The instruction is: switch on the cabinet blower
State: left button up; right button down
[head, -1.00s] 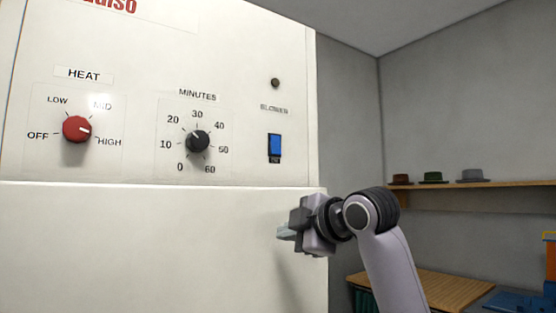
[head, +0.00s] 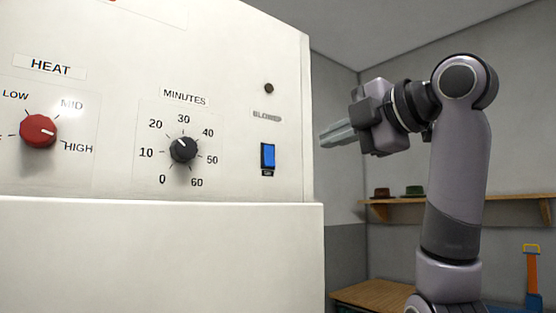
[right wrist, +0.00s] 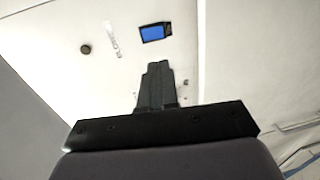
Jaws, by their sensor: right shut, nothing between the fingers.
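The white cabinet (head: 80,250) fills the left of the head view. Its blue blower rocker switch (head: 268,155) sits under the BLOWER label (head: 267,117), with a small dark lamp (head: 269,88) above the label. My right gripper (head: 326,136) is shut and empty, to the right of the switch at about its height, with its fingers pointing left toward the panel. In the right wrist view the switch (right wrist: 153,33) shows just beyond the shut fingertips (right wrist: 158,66), which look apart from it. The lamp also shows there (right wrist: 86,49). My left gripper is not in view.
A red heat knob (head: 38,131) points between MID and HIGH, and a black minutes knob (head: 184,150) is left of the switch. A wall shelf (head: 400,207) with hats stands behind my right arm. A wooden table top (head: 372,295) is below.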

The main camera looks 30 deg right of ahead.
aim_at(270, 163)
jog(key=w+p, duration=0.1)
jog(key=w, duration=0.3)
jog(key=w+f+p, duration=0.1)
jog(key=w, duration=0.4)
jog(key=w+a+p, duration=0.1)
jog(key=w+p, duration=0.1)
jog(key=w, duration=0.3)
jog(key=shift+f, duration=0.4)
